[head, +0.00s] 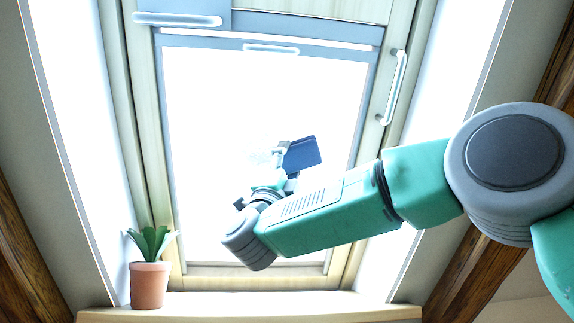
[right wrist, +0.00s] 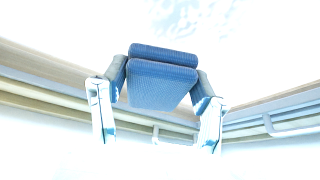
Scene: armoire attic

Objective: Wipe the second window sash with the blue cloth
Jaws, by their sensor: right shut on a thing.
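The blue cloth (head: 301,154) is a folded dark-blue pad held in my right gripper (head: 288,157), in front of the window pane in the head view. In the right wrist view the cloth (right wrist: 162,78) sits between the two fingers of my right gripper (right wrist: 160,90), which is shut on it. The window sash (head: 370,110) has a pale frame around a bright, washed-out pane. A faint mottled patch (head: 262,157) shows on the pane just left of the cloth, and a mottled patch (right wrist: 195,15) also shows at the top of the right wrist view. Whether the cloth touches the pane is unclear. My left gripper is not in view.
A potted plant (head: 149,283) stands on the left of the wooden sill (head: 250,308). A vertical handle (head: 393,88) is on the right of the frame and a horizontal handle (head: 177,19) at the upper left. Wooden beams (head: 28,240) slope at the sides.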

